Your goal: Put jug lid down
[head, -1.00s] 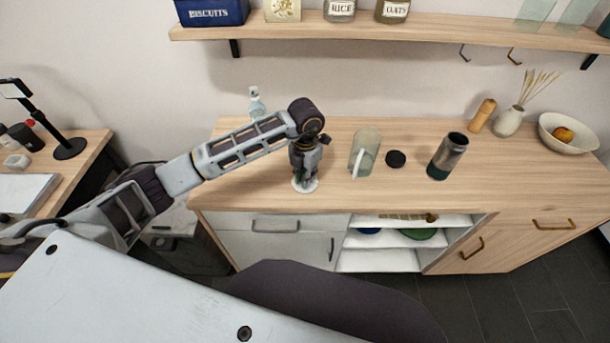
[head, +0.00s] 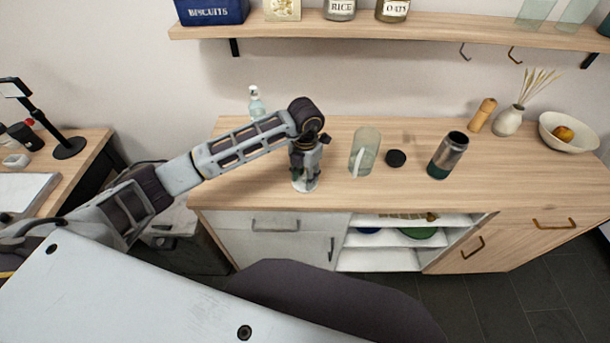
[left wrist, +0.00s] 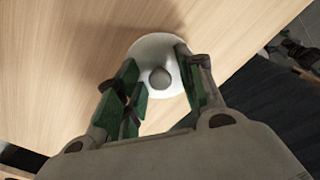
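The jug lid (head: 300,188) is a white round disc, flat on the wooden counter under my left gripper, which hides much of it in the head view. In the left wrist view the lid (left wrist: 152,46) shows with its round grey knob (left wrist: 160,77). My left gripper (left wrist: 161,88) points down over the lid. Its green-padded fingers stand apart on either side of the knob, with gaps visible, so it looks open. The clear jug (head: 367,150) stands to the right, its pale handle toward me. My right gripper is out of view.
A black round lid (head: 395,158) and a steel-and-green tumbler (head: 447,157) stand right of the jug. A clear bottle (head: 257,104) is behind my left arm. A vase (head: 508,121) and a bowl (head: 568,140) are at the far right. A shelf (head: 400,32) runs above.

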